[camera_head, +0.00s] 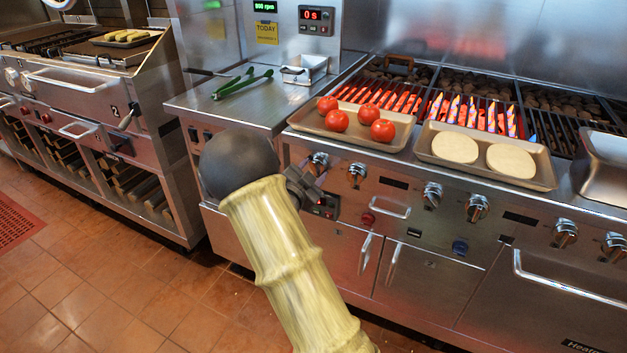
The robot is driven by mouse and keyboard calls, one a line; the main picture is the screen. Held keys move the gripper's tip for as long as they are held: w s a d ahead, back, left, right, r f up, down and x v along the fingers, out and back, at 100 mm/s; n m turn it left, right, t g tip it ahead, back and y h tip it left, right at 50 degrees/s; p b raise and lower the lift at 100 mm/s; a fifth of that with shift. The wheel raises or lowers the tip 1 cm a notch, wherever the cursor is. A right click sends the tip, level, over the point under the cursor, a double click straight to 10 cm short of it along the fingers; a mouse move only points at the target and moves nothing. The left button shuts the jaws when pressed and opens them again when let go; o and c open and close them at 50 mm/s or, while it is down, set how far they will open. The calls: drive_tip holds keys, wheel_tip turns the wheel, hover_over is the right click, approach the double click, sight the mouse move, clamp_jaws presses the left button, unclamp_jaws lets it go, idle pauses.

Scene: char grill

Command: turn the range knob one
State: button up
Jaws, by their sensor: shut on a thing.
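The range front carries a row of silver knobs. The leftmost knob (319,159) is at the left end of the panel, partly hidden by my gripper. My gripper (313,174) is at this knob, with its jaws shut on it. The black ball and yellow arm link behind my gripper hide part of the panel's left side. The knob's pointer and exact angle are too small to tell. A second knob (357,175) is just to the right, apart from my gripper.
A tray of tomatoes (398,143) and a tray with two pale rounds (424,157) stand on the ledge above the knobs. Glowing grill bars (391,97) lie behind. Green tongs (242,83) lie on the left counter. Door handles (365,254) stick out below.

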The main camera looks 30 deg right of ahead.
drive_tip(key=shift+f+m+b, duration=0.1)
drive_tip(key=shift+m+b, duration=0.6)
drive_tip(key=shift+b, duration=0.05)
drive_tip(key=o, duration=1)
drive_tip(key=shift+c, duration=0.2)
drive_tip(key=shift+a, duration=0.1)
drive_tip(key=p+v, duration=0.1)
drive_tip(key=v, duration=1.6)
drive_tip(key=shift+p, duration=0.3)
drive_tip(key=shift+a, duration=0.2)
